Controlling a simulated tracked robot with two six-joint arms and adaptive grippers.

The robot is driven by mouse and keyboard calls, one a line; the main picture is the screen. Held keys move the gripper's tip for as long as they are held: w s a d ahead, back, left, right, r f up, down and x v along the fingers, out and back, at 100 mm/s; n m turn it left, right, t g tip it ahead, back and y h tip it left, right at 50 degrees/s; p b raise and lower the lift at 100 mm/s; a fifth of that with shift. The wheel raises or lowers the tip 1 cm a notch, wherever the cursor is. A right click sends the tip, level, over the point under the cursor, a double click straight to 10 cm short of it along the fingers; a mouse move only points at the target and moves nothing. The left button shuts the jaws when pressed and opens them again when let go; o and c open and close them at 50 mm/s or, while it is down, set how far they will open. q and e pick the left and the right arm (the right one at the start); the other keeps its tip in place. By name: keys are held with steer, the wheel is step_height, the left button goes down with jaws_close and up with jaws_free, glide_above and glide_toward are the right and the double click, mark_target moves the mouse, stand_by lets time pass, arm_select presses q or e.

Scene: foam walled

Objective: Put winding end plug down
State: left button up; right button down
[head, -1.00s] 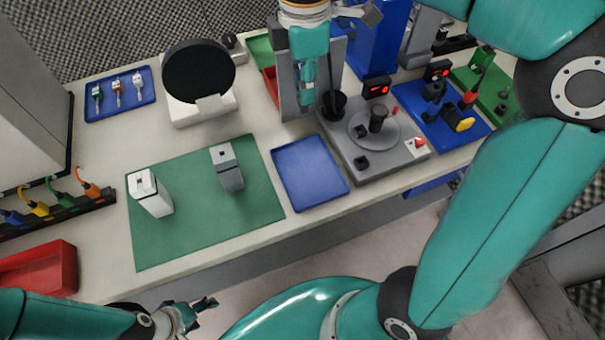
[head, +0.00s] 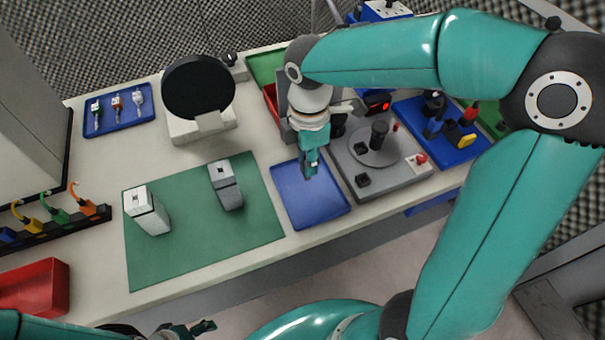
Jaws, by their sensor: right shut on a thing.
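My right gripper (head: 311,169) points down over the blue tray (head: 322,212) in the middle of the table, near the tray's back part. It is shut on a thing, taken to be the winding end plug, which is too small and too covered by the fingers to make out. I cannot tell whether the held thing touches the tray. The rest of the tray looks empty. My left gripper (head: 201,328) is at the bottom edge, in front of the table and away from the tray; its jaw opening is not clear.
A grey turntable machine (head: 385,180) stands close on the tray's right. A black round disc (head: 198,88) stands behind. A red bin (head: 35,288) is at far left.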

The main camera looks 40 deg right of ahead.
steer(key=shift+f, duration=2.1)
steer(key=shift+f, duration=0.1)
steer(key=c, duration=1.1)
jaws_free()
steer(key=shift+o, duration=0.2)
step_height(320, 180, up, 12)
steer(key=shift+r+p, duration=0.15)
steer(key=shift+p, duration=0.2)
